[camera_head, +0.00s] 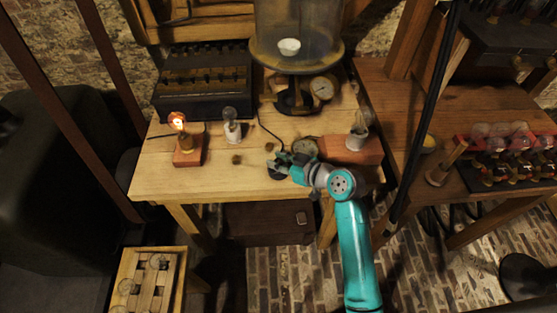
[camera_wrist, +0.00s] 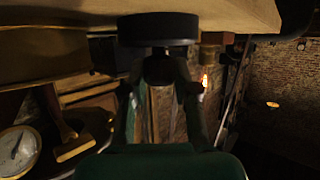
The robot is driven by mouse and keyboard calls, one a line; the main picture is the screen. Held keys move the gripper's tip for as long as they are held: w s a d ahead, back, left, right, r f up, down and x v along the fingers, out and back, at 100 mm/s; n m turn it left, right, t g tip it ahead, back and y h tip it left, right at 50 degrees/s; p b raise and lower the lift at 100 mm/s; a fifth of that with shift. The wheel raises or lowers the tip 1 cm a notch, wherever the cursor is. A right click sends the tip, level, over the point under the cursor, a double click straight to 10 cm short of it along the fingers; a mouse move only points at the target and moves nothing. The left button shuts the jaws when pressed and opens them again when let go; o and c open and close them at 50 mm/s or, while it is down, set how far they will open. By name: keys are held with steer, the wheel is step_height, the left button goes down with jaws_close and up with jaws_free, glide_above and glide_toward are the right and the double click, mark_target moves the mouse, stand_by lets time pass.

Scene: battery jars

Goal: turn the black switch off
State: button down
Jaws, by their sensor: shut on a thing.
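The black switch (camera_head: 277,175) sits near the front edge of the wooden table (camera_head: 200,188), mostly covered by my gripper in the head view. In the wrist view it is a round dark disc (camera_wrist: 158,28) at the top, with a short piece at its middle. My gripper (camera_head: 280,161) is at the switch, its arm coming from the front right. In the wrist view my gripper (camera_wrist: 160,72) has its fingers closed at the short piece of the switch. The switch's on or off position cannot be made out.
A lit bulb on a red base (camera_head: 188,157) stands at the left, with an unlit bulb (camera_head: 231,124) beside it. A glass jar apparatus (camera_head: 298,40) and a round dial (camera_head: 322,89) stand behind. A red-brown block (camera_head: 350,152) lies right of my gripper. The front left tabletop is clear.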

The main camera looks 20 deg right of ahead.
steer(key=shift+n+y, duration=0.4)
steer(key=c, duration=0.9)
jaws_free()
steer(key=shift+o, duration=0.2)
steer(key=v, duration=1.2)
steer(key=shift+r, duration=0.2)
steer(key=shift+w+g, duration=0.1)
steer(key=shift+g, duration=0.2)
